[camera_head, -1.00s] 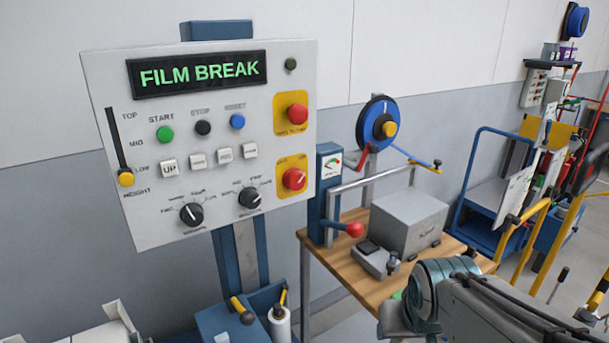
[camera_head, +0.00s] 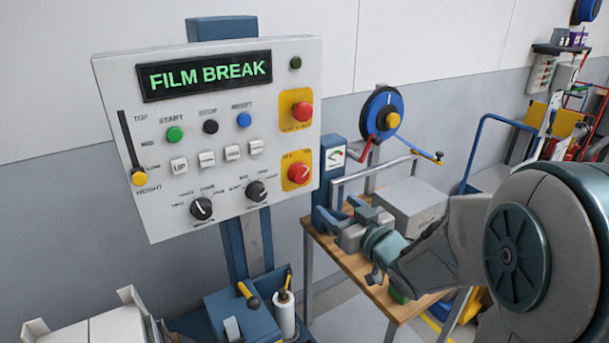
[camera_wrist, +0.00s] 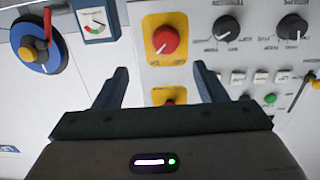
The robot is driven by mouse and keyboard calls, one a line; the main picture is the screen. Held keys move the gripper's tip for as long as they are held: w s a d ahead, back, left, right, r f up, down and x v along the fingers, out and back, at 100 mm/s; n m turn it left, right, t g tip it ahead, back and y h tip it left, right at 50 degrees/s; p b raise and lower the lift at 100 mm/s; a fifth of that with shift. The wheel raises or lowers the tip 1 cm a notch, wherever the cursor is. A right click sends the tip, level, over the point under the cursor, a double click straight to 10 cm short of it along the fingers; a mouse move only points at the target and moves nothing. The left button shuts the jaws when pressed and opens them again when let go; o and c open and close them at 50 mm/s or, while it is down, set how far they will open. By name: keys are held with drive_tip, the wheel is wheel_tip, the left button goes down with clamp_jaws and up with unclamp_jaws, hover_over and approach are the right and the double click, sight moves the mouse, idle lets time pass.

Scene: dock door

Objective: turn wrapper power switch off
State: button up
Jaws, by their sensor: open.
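The wrapper power switch (camera_head: 299,173) is a red rotary knob on a yellow plate at the lower right of the white control panel (camera_head: 220,214). Its pale pointer slants to the upper right. In the wrist view, which is upside down, the knob (camera_wrist: 165,41) sits just beyond the fingertips. My gripper (camera_head: 345,212) is open and empty, to the right of and below the panel's lower right corner in the head view. In the wrist view the gripper (camera_wrist: 162,70) has its fingers apart.
The panel display (camera_head: 205,76) reads FILM BREAK. Two black dials (camera_head: 256,191) and a yellow-knobbed slider (camera_head: 139,177) are on the same panel. A gauge post (camera_head: 334,160), a blue reel (camera_head: 383,115) and a grey box (camera_head: 410,203) stand to the right, near my arm.

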sight(302, 178)
drive_tip(key=shift+y, duration=0.3)
drive_tip(key=p+x, duration=0.2)
drive_tip(key=x, duration=0.5)
drive_tip(key=p+x, duration=0.2)
drive_tip(key=x, duration=0.5)
drive_tip(key=shift+s+a+r, duration=0.2)
drive_tip(key=shift+a, duration=0.05)
drive_tip(key=c, duration=1)
